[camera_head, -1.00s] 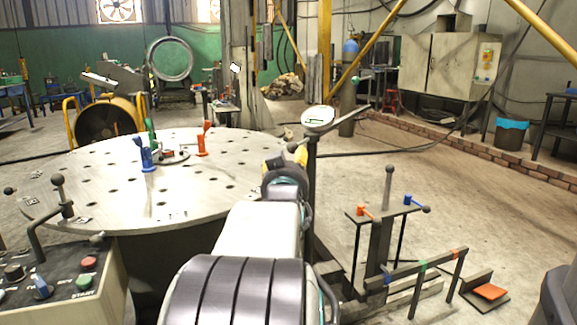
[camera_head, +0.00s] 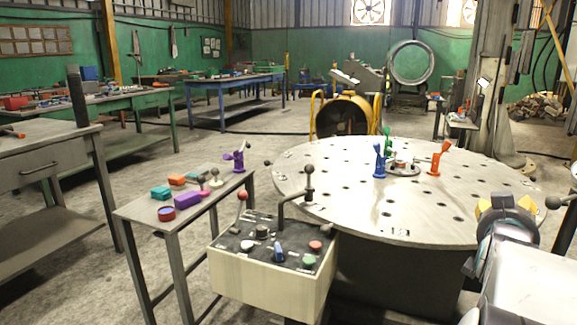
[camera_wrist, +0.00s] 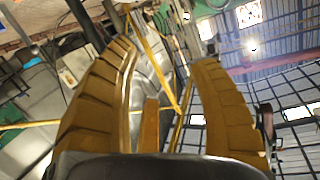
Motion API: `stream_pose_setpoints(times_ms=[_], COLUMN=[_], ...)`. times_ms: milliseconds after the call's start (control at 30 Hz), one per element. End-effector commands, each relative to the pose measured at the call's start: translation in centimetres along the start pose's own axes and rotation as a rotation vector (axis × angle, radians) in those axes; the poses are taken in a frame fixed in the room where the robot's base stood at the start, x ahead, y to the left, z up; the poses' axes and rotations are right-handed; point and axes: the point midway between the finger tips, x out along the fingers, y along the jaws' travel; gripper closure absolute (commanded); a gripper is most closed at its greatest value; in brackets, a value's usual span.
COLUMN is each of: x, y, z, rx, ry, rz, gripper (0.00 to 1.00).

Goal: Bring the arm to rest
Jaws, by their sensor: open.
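My gripper (camera_wrist: 165,85) shows in the wrist view with its two yellow ribbed fingers apart and nothing between them. Behind the fingers, the wrist view shows the roof, windows and a wall at a tilt. In the head view, my arm is at the lower right, beside the right edge of the round table (camera_head: 340,172). The dark wrist and yellow finger parts show there, and the fingertips are hard to make out. My gripper appears to hold and touch nothing.
A control box (camera_head: 265,285) with levers and buttons stands in front of the round table. A narrow side table (camera_head: 150,212) with small coloured parts is at its left. Blue, green and orange clamps stand on the round table. Open floor lies behind the side table.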

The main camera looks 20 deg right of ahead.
Motion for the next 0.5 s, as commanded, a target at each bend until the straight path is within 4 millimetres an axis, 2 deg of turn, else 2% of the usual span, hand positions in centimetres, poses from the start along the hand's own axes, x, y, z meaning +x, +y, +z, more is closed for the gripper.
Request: stream_pose_setpoints(times_ms=[33, 200, 367, 500], x=[-1.2, -5.3, -10.2, -15.2], y=[-2.5, -8.7, -13.3, -16.3], z=[-1.6, -1.0, -0.5, -0.3], rx=[-0.015, -0.084, -0.168, -0.256], ry=[-0.047, -0.229, -0.393, -0.530], rz=[-0.040, -0.157, -0.264, -0.356], gripper=[0.46, 0.46, 0.46, 0.46])
